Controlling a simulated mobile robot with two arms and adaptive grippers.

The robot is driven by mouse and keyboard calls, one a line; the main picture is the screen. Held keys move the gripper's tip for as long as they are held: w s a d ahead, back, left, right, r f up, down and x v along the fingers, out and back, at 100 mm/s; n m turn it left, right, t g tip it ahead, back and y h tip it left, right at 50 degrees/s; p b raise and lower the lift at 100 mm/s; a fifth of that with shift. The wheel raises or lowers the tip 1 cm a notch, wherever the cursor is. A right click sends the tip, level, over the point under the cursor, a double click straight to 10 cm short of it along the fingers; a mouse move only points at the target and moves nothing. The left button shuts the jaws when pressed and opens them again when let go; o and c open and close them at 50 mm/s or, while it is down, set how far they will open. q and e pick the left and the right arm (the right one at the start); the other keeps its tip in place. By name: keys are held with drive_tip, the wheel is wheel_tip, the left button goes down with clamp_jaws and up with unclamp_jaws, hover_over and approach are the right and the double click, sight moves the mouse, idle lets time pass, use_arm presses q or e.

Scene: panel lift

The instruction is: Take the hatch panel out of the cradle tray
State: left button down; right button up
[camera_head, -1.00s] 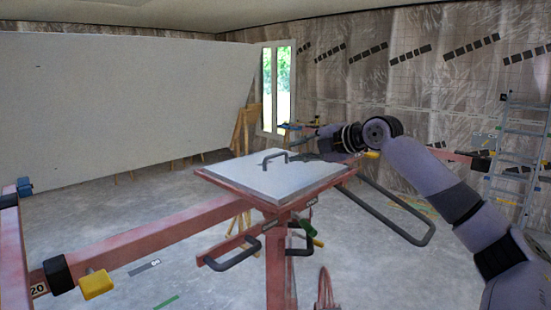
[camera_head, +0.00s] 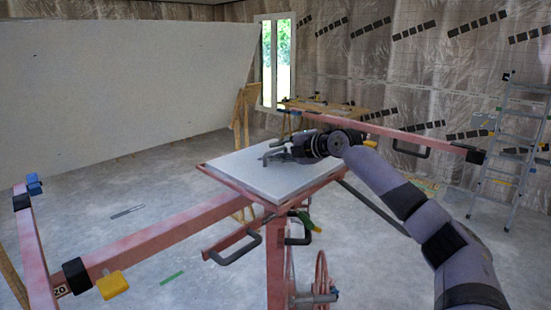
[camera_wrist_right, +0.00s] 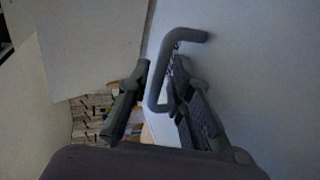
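The hatch panel (camera_head: 258,178) is a pale flat square. It lies in the pinkish-red cradle tray (camera_head: 234,189) on top of the red stand. Its grey bar handle (camera_wrist_right: 157,80) stands up from the panel face. My right gripper (camera_head: 268,156) is over the panel at the handle, coming in from the right. In the right wrist view, its two fingers (camera_wrist_right: 160,65) are apart, with the handle between them. The right finger looks close to the handle, and a gap shows on the left. The gripper partly hides the handle in the head view. My left gripper is not in view.
A red beam (camera_head: 165,235) with black and yellow clamps runs left from the stand. Dark grip bars (camera_head: 235,250) hang below the tray. A large white board (camera_head: 110,95) stands at the left. A workbench (camera_head: 330,112) and a ladder (camera_head: 510,150) stand behind. Much of the floor is clear.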

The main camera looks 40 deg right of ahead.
drive_tip(key=shift+c, duration=0.2)
clamp_jaws()
idle(0.6)
drive_tip(key=shift+r, duration=0.15)
